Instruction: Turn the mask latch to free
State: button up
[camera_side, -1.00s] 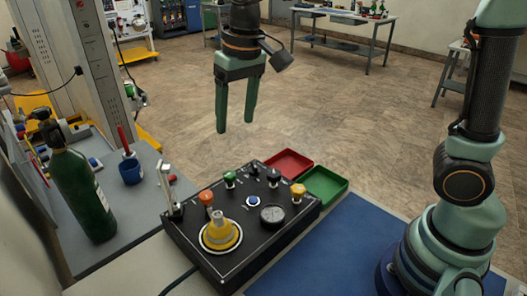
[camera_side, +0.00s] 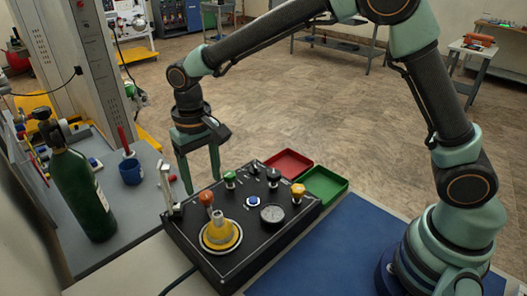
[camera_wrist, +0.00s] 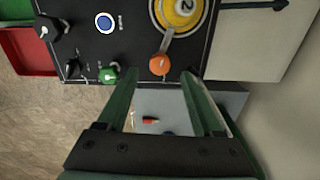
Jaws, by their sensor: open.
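A black control panel (camera_side: 272,240) lies on the bench. In the wrist view the orange knob (camera_wrist: 158,65) ends a grey lever reaching over the disc; I take this for the mask latch. My gripper (camera_side: 201,182) is open and empty, pointing down behind the panel's back left. In the wrist view my gripper's (camera_wrist: 159,76) fingertips lie either side of the knob's line, apparently not touching it.
A green knob (camera_side: 229,178), a blue button (camera_side: 253,201) and a gauge (camera_side: 271,214) are on the panel. A metal upright (camera_side: 166,186) stands at its left edge. Red (camera_side: 289,154) and green (camera_side: 344,184) trays lie behind right. A green cylinder (camera_side: 82,192) stands left.

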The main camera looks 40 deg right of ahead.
aim_at(206, 194)
jog(key=shift+f, duration=2.05)
jog(key=shift+c, duration=0.3)
grip_shut()
